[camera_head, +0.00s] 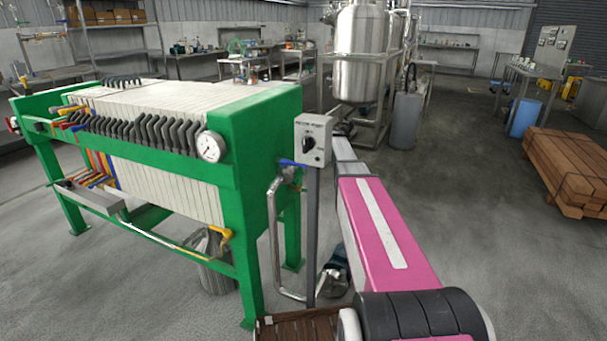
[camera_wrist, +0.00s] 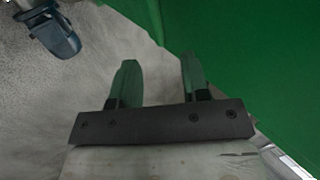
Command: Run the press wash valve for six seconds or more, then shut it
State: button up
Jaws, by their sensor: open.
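The green filter press (camera_head: 240,140) stands at left with a white plate pack. A blue lever handle (camera_head: 290,163) sits at its near end, by a bent silver pipe (camera_head: 275,235). A yellow-handled valve (camera_head: 222,234) is lower on the press. I cannot tell from markings which is the wash valve. My gripper (camera_wrist: 159,62) is open and empty in the wrist view, its fingers against grey floor and the green frame. No valve handle shows between them. In the head view my pink arm reaches forward past the post; the gripper itself is not clear there.
A grey switch box (camera_head: 313,140) on a post (camera_head: 312,235) stands between press and arm. A blue pump (camera_wrist: 55,35) lies on the floor. A bucket (camera_head: 215,272) is under the press. Stacked timber (camera_head: 565,165) is at right; the floor between is clear.

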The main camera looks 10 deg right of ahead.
aim_at(303, 174)
jog(key=shift+x, duration=3.15)
jog(key=shift+d+f, duration=0.1)
grip_shut()
